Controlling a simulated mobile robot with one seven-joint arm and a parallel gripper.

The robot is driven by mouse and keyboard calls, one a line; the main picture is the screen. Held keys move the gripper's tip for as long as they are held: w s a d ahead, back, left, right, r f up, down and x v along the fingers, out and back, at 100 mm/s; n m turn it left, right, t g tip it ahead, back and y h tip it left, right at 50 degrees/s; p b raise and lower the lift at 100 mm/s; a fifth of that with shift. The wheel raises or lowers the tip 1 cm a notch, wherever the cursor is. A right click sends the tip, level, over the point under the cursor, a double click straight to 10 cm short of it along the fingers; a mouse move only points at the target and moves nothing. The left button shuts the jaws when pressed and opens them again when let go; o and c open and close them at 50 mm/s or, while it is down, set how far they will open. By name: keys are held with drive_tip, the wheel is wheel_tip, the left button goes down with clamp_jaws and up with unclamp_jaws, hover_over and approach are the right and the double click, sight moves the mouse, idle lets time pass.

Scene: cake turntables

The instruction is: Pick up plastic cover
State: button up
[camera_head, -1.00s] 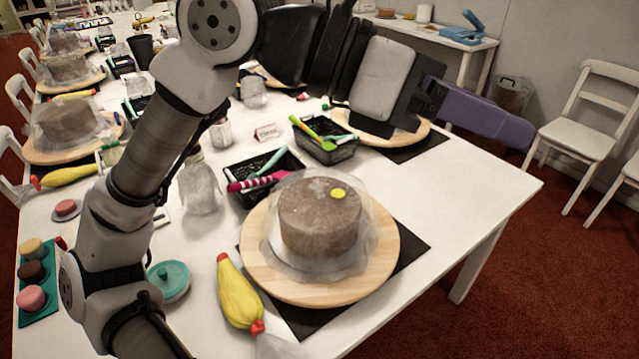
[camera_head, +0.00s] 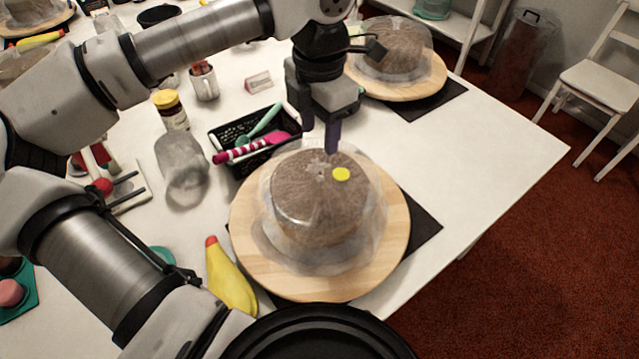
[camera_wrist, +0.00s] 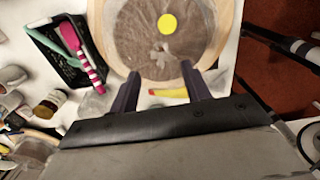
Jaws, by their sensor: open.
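The clear plastic cover (camera_head: 372,225) is draped over a round brown cake (camera_head: 318,195) on a wooden turntable (camera_head: 252,262). A yellow round spot (camera_head: 341,174) marks the top of the cover; it also shows in the wrist view (camera_wrist: 168,24). My gripper (camera_head: 320,142) points down above the far edge of the cake, with its two purple fingers apart. In the wrist view the open fingers (camera_wrist: 160,90) frame the near part of the cake top, with nothing between them. I cannot tell whether the fingertips touch the cover.
A second covered cake (camera_head: 395,50) stands behind. The table's right side (camera_head: 490,150) is clear.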

sight(320, 165)
wheel_tip(320, 165, down, 7)
drive_tip(key=shift+f+p, duration=0.2)
drive_tip(key=shift+p, duration=0.9)
drive_tip(key=shift+c, duration=0.5)
clamp_jaws()
